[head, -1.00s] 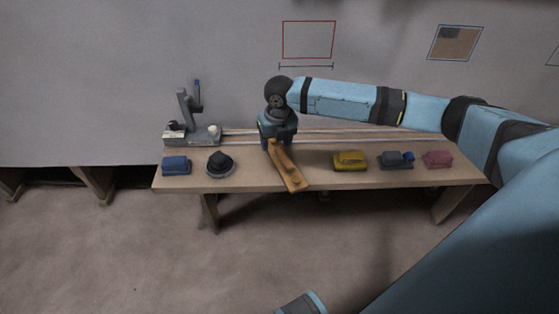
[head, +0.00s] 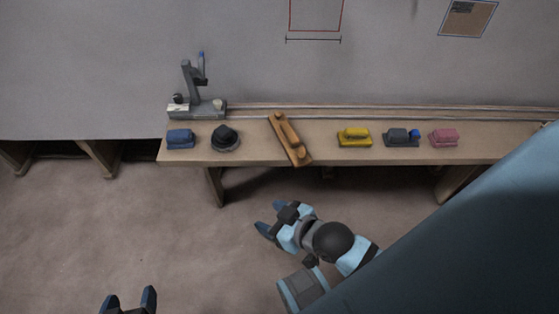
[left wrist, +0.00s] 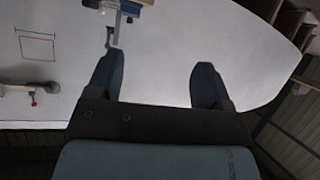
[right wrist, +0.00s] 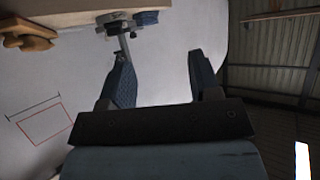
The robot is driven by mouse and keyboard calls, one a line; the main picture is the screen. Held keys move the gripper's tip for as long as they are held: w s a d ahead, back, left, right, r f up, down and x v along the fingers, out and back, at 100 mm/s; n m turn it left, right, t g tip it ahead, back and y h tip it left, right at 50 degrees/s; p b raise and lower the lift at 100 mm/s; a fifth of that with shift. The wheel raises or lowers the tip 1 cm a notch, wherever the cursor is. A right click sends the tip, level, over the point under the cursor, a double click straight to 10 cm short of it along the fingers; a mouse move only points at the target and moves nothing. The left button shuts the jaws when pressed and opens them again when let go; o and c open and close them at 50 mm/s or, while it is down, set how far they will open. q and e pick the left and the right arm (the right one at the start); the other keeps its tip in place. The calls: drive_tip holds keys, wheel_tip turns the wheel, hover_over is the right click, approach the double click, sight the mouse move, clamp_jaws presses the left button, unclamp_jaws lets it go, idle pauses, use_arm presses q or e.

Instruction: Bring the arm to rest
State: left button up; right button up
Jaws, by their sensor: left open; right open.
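My right gripper (head: 268,220) is in front of the bench in the head view, apart from the bench and everything on it. It is open, and in the right wrist view its fingers (right wrist: 162,78) are spread with nothing between them. My left gripper (head: 131,298) shows at the bottom left of the head view, open, over the floor. In the left wrist view its fingers (left wrist: 157,78) are apart and empty. The rest of the left arm is out of the head view.
The bench (head: 330,172) stands against a grey wall. On it are a wooden plane-like tool (head: 290,139), a grey stand (head: 193,92), a blue block (head: 180,139), a dark round object (head: 225,138), and yellow (head: 355,138), grey (head: 401,138) and pink (head: 444,138) blocks. Floor in front is clear.

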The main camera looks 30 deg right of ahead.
drive_tip(key=shift+s+d+r+m+t+h, duration=0.1)
drive_tip(key=shift+s+d+m+t+h, duration=0.2)
drive_tip(key=shift+s+d+m, duration=0.35)
drive_tip(key=shift+w+a, duration=0.1)
use_arm(q)
wheel_tip(320, 180, up, 17)
drive_tip(key=s+a+y+p, duration=0.1)
drive_tip(key=a+p, duration=0.1)
drive_tip(key=p, duration=2.6)
drive_tip(key=shift+s+a+g+p, duration=0.2)
drive_tip(key=shift+s+g+p, duration=0.1)
drive_tip(key=shift+s+g, duration=0.1)
use_arm(e)
wheel_tip(320, 180, up, 17)
drive_tip(key=s+d+g+h, duration=0.1)
drive_tip(key=d, duration=0.1)
drive_tip(key=shift+s+d+r, duration=0.15)
drive_tip(key=shift+s+d, duration=0.05)
drive_tip(key=shift+s, duration=0.15)
